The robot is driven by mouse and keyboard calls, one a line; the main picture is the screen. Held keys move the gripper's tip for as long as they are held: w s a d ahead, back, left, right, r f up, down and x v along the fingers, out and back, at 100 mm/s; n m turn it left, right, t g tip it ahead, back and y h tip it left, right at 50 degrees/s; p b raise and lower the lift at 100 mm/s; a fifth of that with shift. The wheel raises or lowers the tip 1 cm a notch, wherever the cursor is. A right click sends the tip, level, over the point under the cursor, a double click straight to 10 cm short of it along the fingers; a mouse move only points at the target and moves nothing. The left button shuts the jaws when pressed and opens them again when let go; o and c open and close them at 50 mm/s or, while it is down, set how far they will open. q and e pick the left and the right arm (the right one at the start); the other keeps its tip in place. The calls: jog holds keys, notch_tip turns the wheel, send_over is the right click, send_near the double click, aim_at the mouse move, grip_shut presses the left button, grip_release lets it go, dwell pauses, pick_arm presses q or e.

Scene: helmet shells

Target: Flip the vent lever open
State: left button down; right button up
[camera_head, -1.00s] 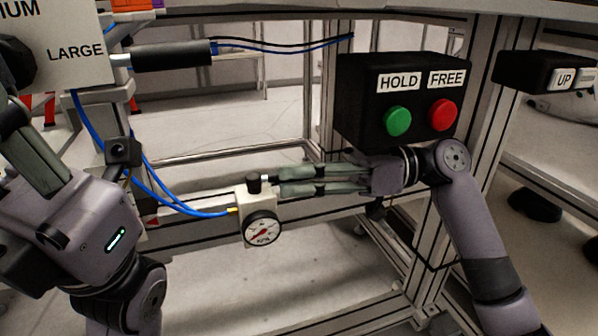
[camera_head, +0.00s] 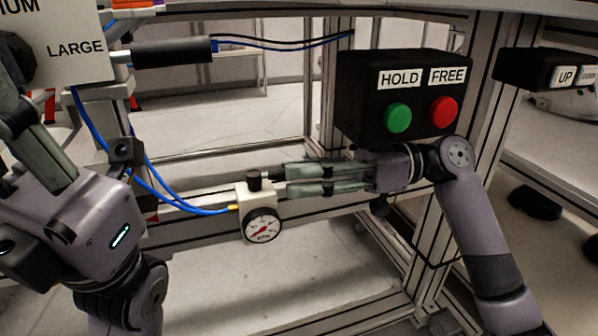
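A small pale block (camera_head: 255,199) carries a round kPa gauge (camera_head: 263,226) on its front and a black knob (camera_head: 254,178) on top. A short light-coloured piece beside the knob, facing my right gripper, may be the vent lever; its position is too small to read. My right gripper (camera_head: 288,180) points left at the block, its tips just right of the knob and apparently apart from it. Its two fingers lie close together, one above the other; I cannot tell whether they are fully shut. My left gripper (camera_head: 30,125) is at the left edge, partly cut off.
A black box with a green HOLD button (camera_head: 397,117) and a red FREE button (camera_head: 442,111) sits above my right wrist. Blue hoses (camera_head: 165,198) run to the block. A black cylinder (camera_head: 172,52) and metal frame rails surround the space.

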jog(key=w+d, duration=0.1)
jog(key=d, duration=1)
jog(key=shift+w+d, duration=0.15)
jog(key=shift+w, duration=0.25)
